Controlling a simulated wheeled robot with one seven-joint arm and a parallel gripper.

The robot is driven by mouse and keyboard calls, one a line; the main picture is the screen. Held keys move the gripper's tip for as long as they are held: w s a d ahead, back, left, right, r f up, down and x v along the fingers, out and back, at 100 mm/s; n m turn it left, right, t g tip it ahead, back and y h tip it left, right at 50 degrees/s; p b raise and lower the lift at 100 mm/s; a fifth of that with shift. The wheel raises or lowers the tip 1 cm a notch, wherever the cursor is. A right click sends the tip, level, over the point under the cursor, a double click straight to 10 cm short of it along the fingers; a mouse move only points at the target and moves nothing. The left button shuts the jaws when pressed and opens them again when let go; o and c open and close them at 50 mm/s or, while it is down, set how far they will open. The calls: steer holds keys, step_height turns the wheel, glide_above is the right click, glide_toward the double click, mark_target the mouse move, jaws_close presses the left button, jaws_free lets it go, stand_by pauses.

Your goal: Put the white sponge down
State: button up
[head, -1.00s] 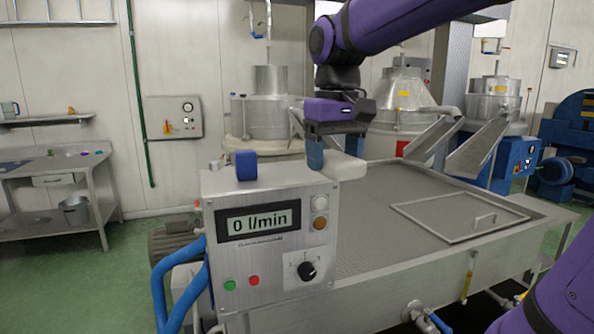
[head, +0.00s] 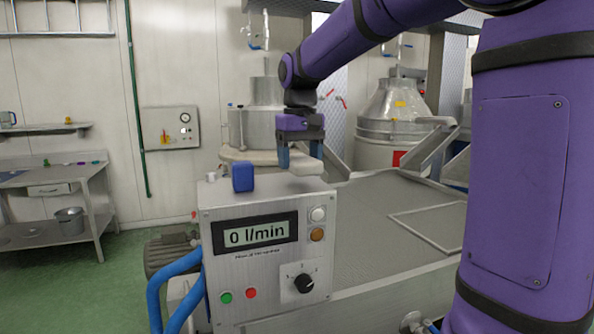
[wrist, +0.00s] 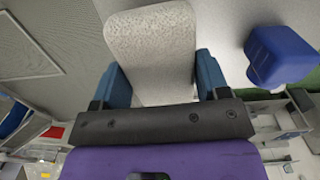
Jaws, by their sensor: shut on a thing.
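The white sponge (head: 292,184) is a pale rounded block at the top of the metal control box, near its back right. My gripper (head: 298,158) is above it with blue fingers pointing down. In the wrist view the sponge (wrist: 152,50) sits between the two blue fingertips, and my gripper (wrist: 156,82) is shut on it. The sponge looks very close to the box top, but I cannot tell whether it touches it.
A blue block (head: 243,176) stands on the control box (head: 215,205), left of the sponge; it also shows in the wrist view (wrist: 280,55). A large metal basin (head: 385,215) lies behind and right. The box top between block and sponge is clear.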

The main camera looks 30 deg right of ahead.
mark_target(298, 156)
steer(key=shift+w, duration=0.25)
steer(key=shift+w+d+f, duration=0.2)
steer(key=shift+w+f, duration=0.25)
steer(key=shift+w, duration=0.25)
step_height(298, 156, down, 2)
steer(key=shift+f, duration=0.25)
steer(key=o, duration=0.9)
step_height(298, 156, up, 10)
steer(key=shift+s+d+r, duration=0.1)
steer(key=shift+s+r, duration=0.15)
steer(key=s+a+f+t, duration=0.1)
steer(key=s+f, duration=0.3)
steer(key=s, duration=0.4)
steer(key=s+a+f+n+t, duration=0.1)
steer(key=s+a+f+t, duration=0.1)
steer(key=s, duration=0.7)
steer(key=s+a+f+t, duration=0.2)
steer(key=s+f, duration=0.4)
steer(key=s, duration=0.2)
steer(key=shift+s+a+f, duration=0.2)
steer(key=shift+a+f, duration=0.2)
